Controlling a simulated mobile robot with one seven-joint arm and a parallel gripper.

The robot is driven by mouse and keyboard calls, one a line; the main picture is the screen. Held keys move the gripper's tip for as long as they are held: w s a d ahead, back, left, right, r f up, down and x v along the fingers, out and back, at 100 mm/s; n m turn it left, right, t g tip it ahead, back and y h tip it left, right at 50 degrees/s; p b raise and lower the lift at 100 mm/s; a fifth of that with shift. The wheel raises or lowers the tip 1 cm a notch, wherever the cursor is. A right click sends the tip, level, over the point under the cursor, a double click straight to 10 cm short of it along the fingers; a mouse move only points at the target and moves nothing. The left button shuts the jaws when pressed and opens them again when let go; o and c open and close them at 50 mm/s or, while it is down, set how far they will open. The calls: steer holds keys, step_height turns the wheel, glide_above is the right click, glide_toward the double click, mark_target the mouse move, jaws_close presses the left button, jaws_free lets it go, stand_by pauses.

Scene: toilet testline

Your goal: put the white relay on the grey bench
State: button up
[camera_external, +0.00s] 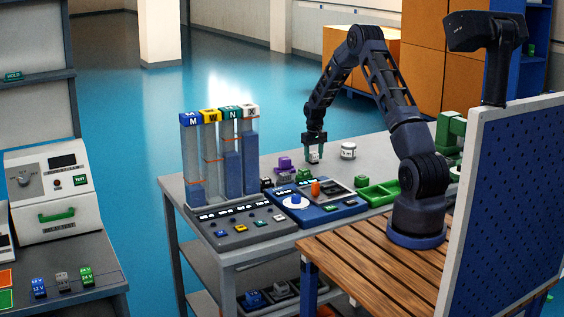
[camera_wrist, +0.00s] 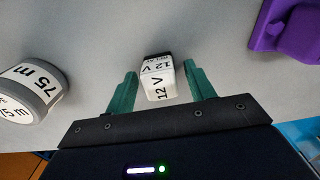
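A small white relay (camera_external: 314,158) marked "12 V" stands on the grey tabletop (camera_external: 375,144) near its far edge. It also shows in the wrist view (camera_wrist: 159,80), between the green fingers of my gripper (camera_wrist: 160,69). The fingers are open, with a gap on each side of the relay. In the external view my gripper (camera_external: 314,145) points down, right over the relay. A second grey bench (camera_external: 95,268) stands at the lower left, with blue, grey and green relays in a row on it.
A purple part (camera_external: 285,164) sits on the other side. A blue panel (camera_external: 318,207), green trays (camera_external: 378,192) and a rack of tall tubes (camera_external: 220,155) fill the table's nearer part.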

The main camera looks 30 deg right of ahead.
mark_target(314, 153)
steer(key=s+a+r, duration=0.1)
steer(key=s+r, duration=0.2)
steer(key=r, duration=0.6)
steer(key=s+a+r+t, duration=0.1)
steer(key=s+r, duration=0.2)
steer(key=r, duration=0.5)
steer(key=s+a+r, duration=0.1)
steer(key=s+r, duration=0.2)
steer(key=r, duration=0.6)
steer(key=s+a+r+t, duration=0.1)
steer(key=s+a+r, duration=0.2)
steer(key=s+r, duration=0.9)
steer(key=s+a+t, duration=0.2)
steer(key=s+a, duration=0.1)
steer(key=s, duration=2.8)
steer(key=shift+t, duration=0.3)
